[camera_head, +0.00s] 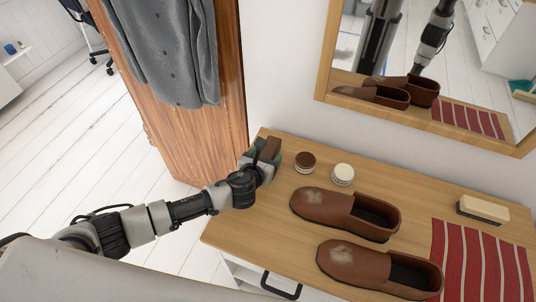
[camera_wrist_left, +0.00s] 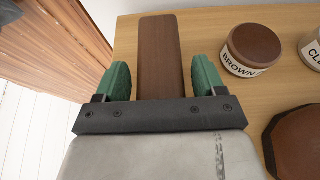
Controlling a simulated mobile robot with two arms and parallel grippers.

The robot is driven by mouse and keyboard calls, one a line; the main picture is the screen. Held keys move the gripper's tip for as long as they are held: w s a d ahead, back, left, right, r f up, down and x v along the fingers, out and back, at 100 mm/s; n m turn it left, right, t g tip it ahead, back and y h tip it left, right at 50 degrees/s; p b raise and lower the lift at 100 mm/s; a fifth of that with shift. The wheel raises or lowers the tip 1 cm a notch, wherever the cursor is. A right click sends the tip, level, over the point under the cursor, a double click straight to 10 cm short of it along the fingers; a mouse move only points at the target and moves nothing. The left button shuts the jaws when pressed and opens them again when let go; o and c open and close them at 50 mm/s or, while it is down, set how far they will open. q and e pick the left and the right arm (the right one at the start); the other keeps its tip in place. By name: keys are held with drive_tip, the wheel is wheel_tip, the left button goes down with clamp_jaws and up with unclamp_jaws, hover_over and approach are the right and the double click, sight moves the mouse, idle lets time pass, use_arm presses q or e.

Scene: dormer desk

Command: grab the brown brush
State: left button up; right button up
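The brown brush (camera_head: 270,148) is a dark brown block at the back left corner of the wooden desktop. In the left wrist view the brush (camera_wrist_left: 159,55) lies lengthwise between the two green fingertips. My left gripper (camera_head: 266,160) reaches over that corner from the left. In the left wrist view the left gripper (camera_wrist_left: 160,82) is open, with a small gap on each side of the brush. The brush's near end is hidden behind the gripper's body. My right gripper is not in view.
A brown tin (camera_head: 305,162) and a white tin (camera_head: 343,175) stand right of the brush. A wooden wardrobe (camera_head: 190,140) stands left, a mirror (camera_head: 440,125) behind.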

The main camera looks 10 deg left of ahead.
sight(267, 148)
use_arm(q)
drive_tip(key=c, duration=0.8)
drive_tip(key=shift+r, duration=0.15)
drive_tip(key=shift+r, duration=0.25)
drive_tip(key=r, duration=0.4)
drive_tip(key=shift+d, duration=0.3)
drive_tip(key=s+d+r, duration=0.1)
drive_tip(key=d+r, duration=0.1)
drive_tip(key=d, duration=0.1)
drive_tip(key=s+d+r, duration=0.1)
drive_tip(key=d+r, duration=0.1)
drive_tip(key=d, duration=0.2)
drive_tip(key=s+d+r, duration=0.2)
drive_tip(key=d, duration=0.1)
drive_tip(key=shift+d+r, duration=0.1)
drive_tip(key=shift+d, duration=0.15)
